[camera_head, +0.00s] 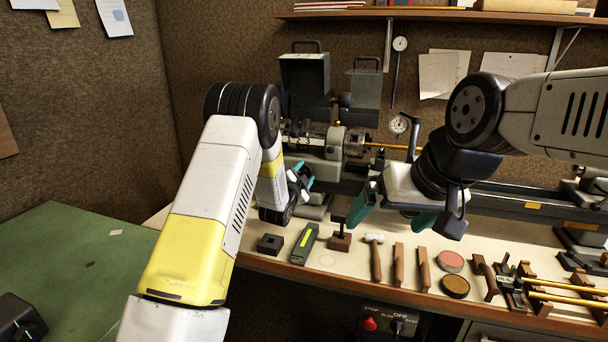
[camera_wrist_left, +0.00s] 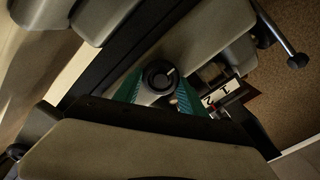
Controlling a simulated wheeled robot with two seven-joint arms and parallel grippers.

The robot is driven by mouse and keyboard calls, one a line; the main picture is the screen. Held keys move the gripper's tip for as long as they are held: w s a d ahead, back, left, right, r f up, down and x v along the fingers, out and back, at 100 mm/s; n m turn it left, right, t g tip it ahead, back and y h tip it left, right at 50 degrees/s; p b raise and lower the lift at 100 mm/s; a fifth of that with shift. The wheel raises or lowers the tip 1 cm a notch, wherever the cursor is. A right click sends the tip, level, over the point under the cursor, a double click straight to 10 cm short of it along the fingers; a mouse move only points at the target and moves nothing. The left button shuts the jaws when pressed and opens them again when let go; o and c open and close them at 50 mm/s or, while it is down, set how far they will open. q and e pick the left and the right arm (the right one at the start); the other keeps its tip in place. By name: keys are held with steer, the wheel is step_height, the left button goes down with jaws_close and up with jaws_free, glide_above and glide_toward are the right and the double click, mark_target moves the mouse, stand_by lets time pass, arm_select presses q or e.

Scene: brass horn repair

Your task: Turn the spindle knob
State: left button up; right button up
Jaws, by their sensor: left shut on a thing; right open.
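My right gripper (camera_head: 393,213) is open and empty, over the bench in front of the lathe bed.
A white plate with black numerals (camera_wrist_left: 219,96) is close beside the left fingers. A dark block (camera_head: 270,244), a green box (camera_head: 305,244), a small hammer (camera_head: 375,258) and several tools line the bench (camera_head: 330,281). A green table (camera_head: 70,262) stands left.

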stand_by(0.3)
arm_select(q)
steer(key=shift+f, duration=0.1)
steer(key=o, duration=1.4)
steer(key=shift+c, duration=0.2)
steer(key=shift+s, duration=0.1)
steer(key=v, duration=0.7)
steer(key=shift+s, duration=0.3)
steer(key=shift+a, duration=0.1)
